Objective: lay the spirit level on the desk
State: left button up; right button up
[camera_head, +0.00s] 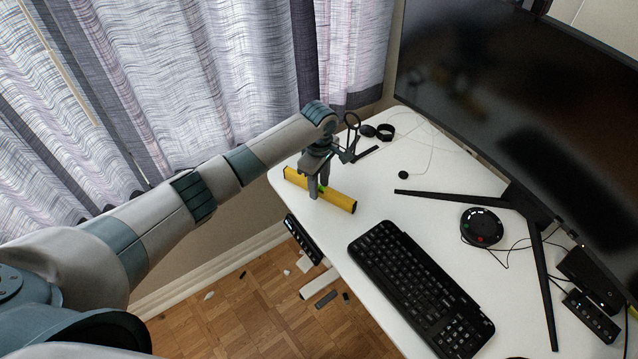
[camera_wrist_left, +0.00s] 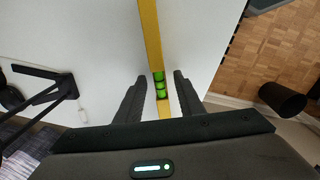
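The yellow spirit level (camera_head: 338,200) with a green vial lies on the white desk (camera_head: 375,190), near its left corner and left edge. My left gripper (camera_head: 318,190) is over the middle of the level, pointing down. In the left wrist view, the level (camera_wrist_left: 150,35) runs between the two open fingers (camera_wrist_left: 158,90), with a gap on each side. Its green vial (camera_wrist_left: 160,85) shows between the fingertips. My right gripper is not in view.
A black keyboard (camera_head: 420,290) lies right of the level. A monitor (camera_head: 520,110) on splayed legs and a round black device (camera_head: 481,226) stand farther right. Small black items (camera_head: 385,132) lie behind the gripper. The desk between level and monitor leg is clear.

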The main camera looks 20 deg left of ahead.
pick_arm(q)
jog(key=shift+r, duration=0.15)
jog(key=shift+r, duration=0.2)
notch_tip(320, 180, up, 13)
jog(key=b, duration=0.2)
jog(key=shift+f+b, duration=0.2)
jog(key=shift+b, duration=0.2)
